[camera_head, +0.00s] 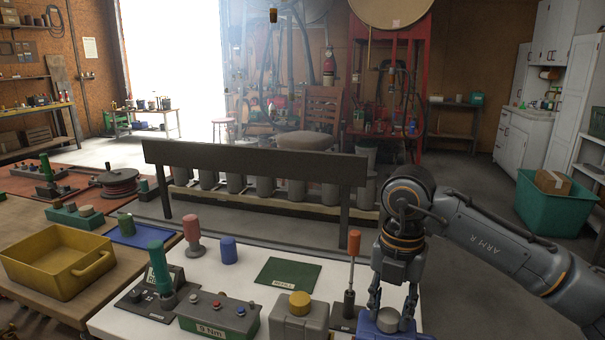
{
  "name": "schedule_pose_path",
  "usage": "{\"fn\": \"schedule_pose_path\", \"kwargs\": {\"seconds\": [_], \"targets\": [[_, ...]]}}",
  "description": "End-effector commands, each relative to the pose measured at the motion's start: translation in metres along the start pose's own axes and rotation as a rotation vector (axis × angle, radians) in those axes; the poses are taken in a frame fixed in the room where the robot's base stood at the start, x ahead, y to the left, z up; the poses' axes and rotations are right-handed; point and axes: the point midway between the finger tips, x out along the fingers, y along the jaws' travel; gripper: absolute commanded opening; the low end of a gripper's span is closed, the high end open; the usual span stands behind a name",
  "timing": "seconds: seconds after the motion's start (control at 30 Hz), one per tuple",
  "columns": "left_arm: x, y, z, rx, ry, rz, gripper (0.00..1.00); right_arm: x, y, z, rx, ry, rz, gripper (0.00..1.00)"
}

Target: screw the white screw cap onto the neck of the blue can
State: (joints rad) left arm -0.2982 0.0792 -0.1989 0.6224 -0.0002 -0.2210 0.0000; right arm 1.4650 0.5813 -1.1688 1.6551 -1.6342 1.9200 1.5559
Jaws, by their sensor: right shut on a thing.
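The blue can (368,327) stands at the front right of the white table, cut off by the bottom edge of the picture. The pale white screw cap (388,319) is at the top of the blue can, between the fingertips of my right gripper (392,308). The right gripper points straight down and is shut on the cap. My left gripper is not in view.
A grey can with a yellow cap (299,300), an orange-handled screwdriver (354,243) in a dark stand and a green control box (215,316) stand left of the blue can. A green mat (288,272) lies behind. A yellow tray (58,269) is far left.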

Motion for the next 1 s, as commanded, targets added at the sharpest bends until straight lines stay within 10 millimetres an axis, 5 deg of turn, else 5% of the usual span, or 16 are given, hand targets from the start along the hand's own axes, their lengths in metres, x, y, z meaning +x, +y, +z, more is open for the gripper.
{"fn": "schedule_pose_path", "kwargs": {"seconds": [0.17,0.2,0.23,0.57,1.0], "targets": [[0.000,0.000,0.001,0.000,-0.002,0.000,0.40,0.000,0.000,0.000,0.000,0.000,0.001,0.08],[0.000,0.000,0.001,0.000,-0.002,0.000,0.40,0.000,0.000,0.000,0.000,0.000,0.001,0.42],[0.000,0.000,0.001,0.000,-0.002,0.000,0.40,0.000,0.000,0.000,-0.001,0.000,0.001,0.44],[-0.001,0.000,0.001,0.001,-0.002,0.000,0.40,-0.002,0.000,0.000,-0.002,0.000,0.001,0.44],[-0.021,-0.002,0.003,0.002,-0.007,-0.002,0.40,-0.031,0.000,0.000,-0.002,0.000,0.001,0.44]]}}
